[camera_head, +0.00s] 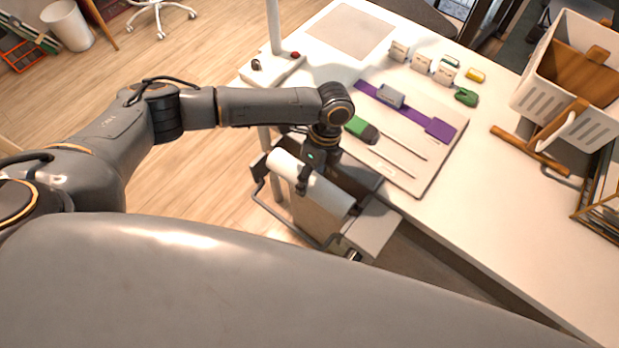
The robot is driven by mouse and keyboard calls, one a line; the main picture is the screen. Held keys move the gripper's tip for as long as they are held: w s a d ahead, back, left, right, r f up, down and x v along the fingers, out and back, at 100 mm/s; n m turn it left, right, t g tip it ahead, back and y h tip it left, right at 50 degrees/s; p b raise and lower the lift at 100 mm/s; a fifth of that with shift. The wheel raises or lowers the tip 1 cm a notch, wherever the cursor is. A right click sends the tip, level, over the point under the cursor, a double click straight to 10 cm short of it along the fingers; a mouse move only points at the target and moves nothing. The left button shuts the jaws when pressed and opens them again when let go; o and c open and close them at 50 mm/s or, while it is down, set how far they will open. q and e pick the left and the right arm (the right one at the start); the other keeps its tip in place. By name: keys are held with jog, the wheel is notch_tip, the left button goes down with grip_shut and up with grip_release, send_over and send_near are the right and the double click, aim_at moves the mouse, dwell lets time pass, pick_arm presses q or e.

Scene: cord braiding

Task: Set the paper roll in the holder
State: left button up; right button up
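The white paper roll (325,193) lies at the near edge of the table, with a length of paper hanging below it. The dark metal holder (262,190) surrounds it with side arms, and I cannot tell whether the roll is seated in it. My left gripper (303,184) points down onto the top of the roll. One dark finger shows against the paper; the other side is hidden, so its opening is unclear. My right gripper is not in view.
The white table (480,220) holds a board (425,175) with a purple strap (405,108), a grey block and a green-and-dark tool. Several small blocks and a green item (466,97) lie behind. A white crate (570,75) and wooden pieces stand right. The front right tabletop is clear.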

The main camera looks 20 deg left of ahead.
pick_arm(q)
jog(key=shift+f, duration=0.3)
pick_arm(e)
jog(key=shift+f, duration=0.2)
